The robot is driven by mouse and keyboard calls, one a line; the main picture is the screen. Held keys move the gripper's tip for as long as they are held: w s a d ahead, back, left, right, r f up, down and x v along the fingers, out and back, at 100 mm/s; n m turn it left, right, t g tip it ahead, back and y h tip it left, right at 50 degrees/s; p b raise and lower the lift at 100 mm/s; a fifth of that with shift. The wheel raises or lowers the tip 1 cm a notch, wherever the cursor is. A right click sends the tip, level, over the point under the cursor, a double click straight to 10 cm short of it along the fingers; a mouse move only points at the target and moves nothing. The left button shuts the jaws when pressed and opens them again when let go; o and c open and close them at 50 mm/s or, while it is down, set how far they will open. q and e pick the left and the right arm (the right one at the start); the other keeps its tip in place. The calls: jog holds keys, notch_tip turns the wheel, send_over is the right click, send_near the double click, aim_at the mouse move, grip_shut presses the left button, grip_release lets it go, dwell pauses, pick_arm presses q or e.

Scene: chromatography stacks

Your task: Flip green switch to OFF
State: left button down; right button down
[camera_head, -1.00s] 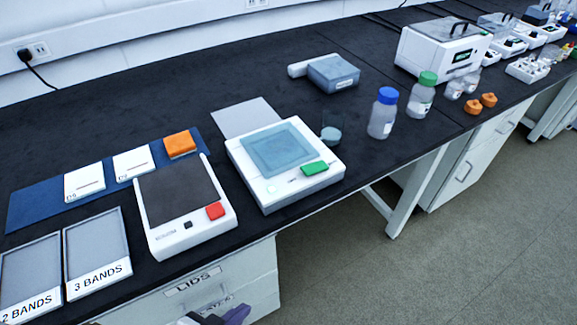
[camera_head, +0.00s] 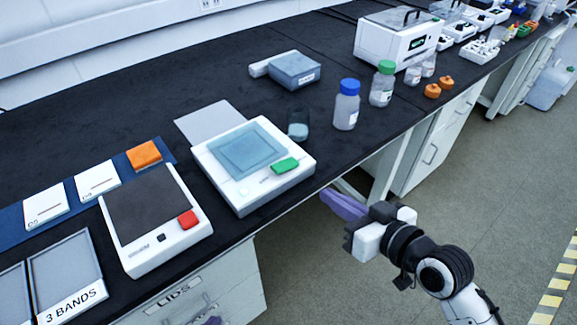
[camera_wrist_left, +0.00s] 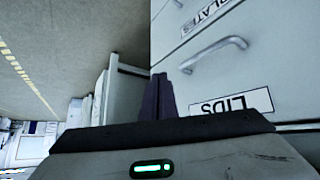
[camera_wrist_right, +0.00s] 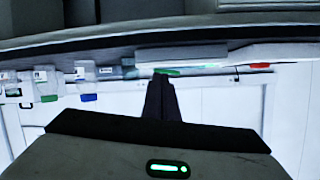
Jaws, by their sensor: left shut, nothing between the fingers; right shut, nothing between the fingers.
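The green switch (camera_head: 285,165) is on the front right corner of a white device (camera_head: 255,190) with a blue-grey glass top. It also shows in the right wrist view (camera_wrist_right: 167,72), just beyond the fingertips. I cannot tell its ON or OFF position. My right gripper (camera_head: 328,194) is shut and empty, off the bench's front edge, lower right of the green switch and apart from it. Its fingers show in the right wrist view (camera_wrist_right: 160,80). My left gripper (camera_head: 211,320) barely shows at the bottom edge; in the left wrist view its shut fingers (camera_wrist_left: 158,82) are before the drawers.
A similar white device with a red switch (camera_head: 188,219) stands to the left. A small glass jar (camera_head: 298,128), a blue-capped bottle (camera_head: 346,108) and a green-capped bottle (camera_head: 382,85) stand to the right. Drawers (camera_head: 215,285) are below the bench edge.

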notch_tip(320, 180, up, 7)
jog(key=w+a+n+y, duration=0.1)
jog(key=a+y, duration=0.1)
jog(key=shift+w, duration=0.2)
jog(key=shift+w+a, duration=0.1)
send_over(285, 165)
jog(key=s+d, duration=0.2)
jog(key=s, duration=0.1)
notch_tip(285, 165, down, 2)
jog(key=shift+w+a+f+b, duration=0.1)
jog(key=shift+a+f, duration=0.1)
jog(key=shift+f, duration=0.55)
jog(key=shift+a+f+b, duration=0.1)
jog(key=shift+a+f, duration=0.1)
jog(key=shift+f, duration=0.5)
jog(key=shift+w+a+f+b, duration=0.1)
jog(key=shift+a+f, duration=0.1)
jog(key=shift+f, duration=0.55)
